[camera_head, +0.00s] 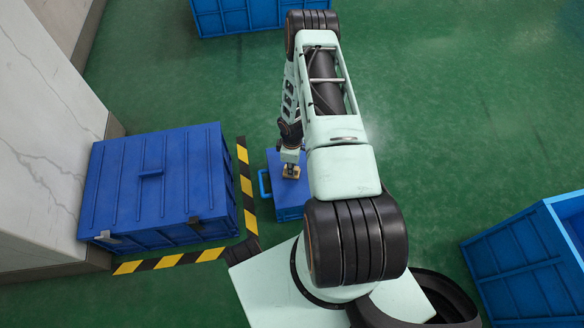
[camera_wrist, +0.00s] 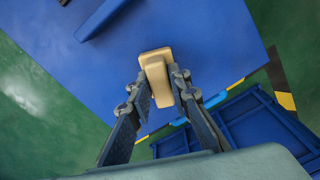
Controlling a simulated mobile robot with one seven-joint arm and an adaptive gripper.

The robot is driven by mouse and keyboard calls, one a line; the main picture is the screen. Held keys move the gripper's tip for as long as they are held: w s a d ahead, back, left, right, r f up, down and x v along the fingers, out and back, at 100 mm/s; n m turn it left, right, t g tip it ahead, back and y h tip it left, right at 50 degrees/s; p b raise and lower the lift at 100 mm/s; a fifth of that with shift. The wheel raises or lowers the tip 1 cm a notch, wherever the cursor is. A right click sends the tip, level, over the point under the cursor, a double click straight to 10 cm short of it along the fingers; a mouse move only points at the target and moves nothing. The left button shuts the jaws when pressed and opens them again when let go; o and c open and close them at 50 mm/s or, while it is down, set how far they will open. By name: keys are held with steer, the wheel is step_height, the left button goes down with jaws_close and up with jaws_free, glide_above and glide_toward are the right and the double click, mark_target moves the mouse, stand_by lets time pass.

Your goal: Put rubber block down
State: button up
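The rubber block (camera_wrist: 157,72) is a small tan block with a wider end, between the two fingertips of my gripper (camera_wrist: 160,88) in the wrist view. My gripper is shut on it. The blue lid (camera_wrist: 200,40) fills much of the wrist view beneath the block. I cannot tell whether the block touches the lid.
A large blue chest (camera_head: 162,190) stands at the left, bordered by black-and-yellow floor tape (camera_head: 246,187). A blue open container (camera_head: 530,262) is at the right, and another blue crate (camera_head: 235,15) at the top. The green floor (camera_head: 450,120) at upper right is clear.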

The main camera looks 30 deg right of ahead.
steer(key=shift+o, duration=1.3)
steer(key=shift+r, duration=0.1)
step_height(320, 180, up, 12)
steer(key=p, duration=0.4)
steer(key=shift+p, duration=0.35)
